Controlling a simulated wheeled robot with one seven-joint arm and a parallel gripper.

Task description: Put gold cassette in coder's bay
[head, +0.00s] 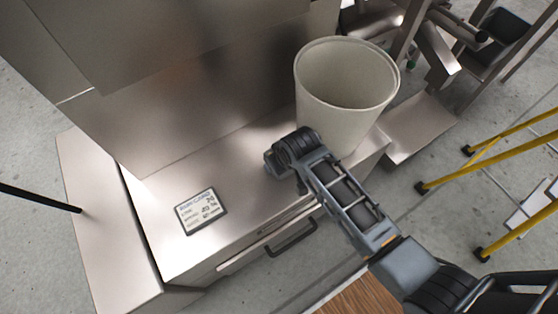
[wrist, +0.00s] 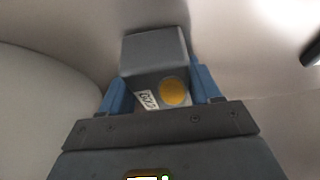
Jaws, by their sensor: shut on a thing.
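The gold cassette (wrist: 155,70) is a grey block with a round gold spot and a small white printed label on its face. My gripper (wrist: 160,92) is shut on it, with one blue finger on each side. In the head view my arm's end (head: 290,152) is over the steel counter, just in front of the white bin; the fingers and the cassette are hidden there. I cannot make out the coder or its bay in either view.
The large off-white bin (head: 345,85) stands on the steel counter (head: 165,235), close to my arm. A small label plate (head: 201,211) lies on the counter. A steel housing (head: 200,90) rises behind. Yellow rails (head: 490,150) stand at right.

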